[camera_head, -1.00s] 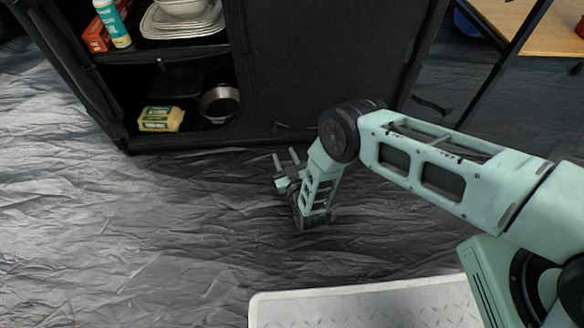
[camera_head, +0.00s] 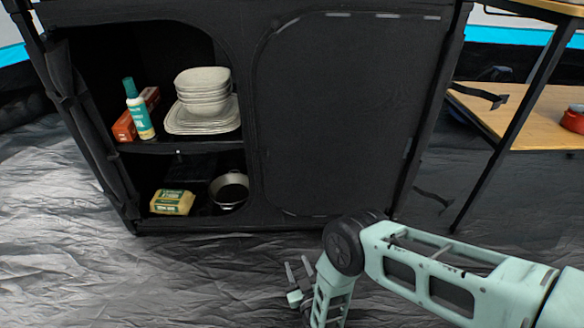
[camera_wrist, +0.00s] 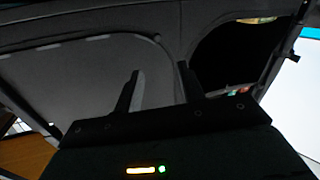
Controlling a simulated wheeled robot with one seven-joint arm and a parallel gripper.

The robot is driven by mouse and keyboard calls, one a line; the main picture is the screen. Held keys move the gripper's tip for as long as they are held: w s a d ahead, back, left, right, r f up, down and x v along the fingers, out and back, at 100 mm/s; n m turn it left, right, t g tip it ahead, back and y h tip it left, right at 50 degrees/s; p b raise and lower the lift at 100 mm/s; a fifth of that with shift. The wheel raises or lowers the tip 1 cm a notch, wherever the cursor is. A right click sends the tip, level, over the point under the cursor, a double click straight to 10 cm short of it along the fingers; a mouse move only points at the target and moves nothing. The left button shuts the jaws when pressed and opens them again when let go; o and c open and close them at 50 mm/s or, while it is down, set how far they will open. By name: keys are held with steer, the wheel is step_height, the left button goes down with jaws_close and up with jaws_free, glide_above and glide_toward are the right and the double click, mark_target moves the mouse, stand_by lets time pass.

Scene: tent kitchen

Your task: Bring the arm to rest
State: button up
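My gripper (camera_head: 298,270) is low in the head view, in front of the black fabric cupboard, with its two fingers apart and nothing between them. My arm reaches in from the lower right and bends down at the elbow. In the wrist view my gripper (camera_wrist: 161,84) shows two dark fingers spread wide and empty, with the cupboard's dark panel beyond them. The lower part of my wrist is cut off by the bottom edge of the head view.
The black cupboard (camera_head: 345,120) has stacked bowls (camera_head: 203,90), plates (camera_head: 202,118), a bottle (camera_head: 139,112) and an orange box (camera_head: 124,127) above. A yellow pack (camera_head: 172,202) and a pot (camera_head: 230,190) are below. A wooden table (camera_head: 545,118) stands right. Crumpled floor lies front left.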

steer(key=shift+r, duration=0.1)
steer(key=w+a+r+g+p, duration=0.2)
steer(key=w+a+r+g, duration=0.1)
steer(key=w+a+r, duration=0.4)
steer(key=s+a+r+g+y+p, duration=0.1)
steer(key=a+r+g, duration=0.15)
steer(key=r, duration=0.85)
steer(key=s+a+r+g+y+p, duration=0.15)
steer(key=r+g, duration=0.25)
steer(key=r, duration=0.6)
steer(key=s+d+r+n+g+h+p, duration=0.1)
steer(key=s+d+r+n+g+h, duration=0.15)
steer(key=s+r, duration=0.6)
steer(key=s+d+r+g+h+p, duration=0.4)
steer(key=s+d+r+g+p, duration=0.1)
steer(key=s+d+r, duration=1.45)
step_height(320, 180, up, 35)
steer(key=s+p, duration=0.2)
steer(key=p, duration=3.4)
steer(key=shift+s+a, duration=0.15)
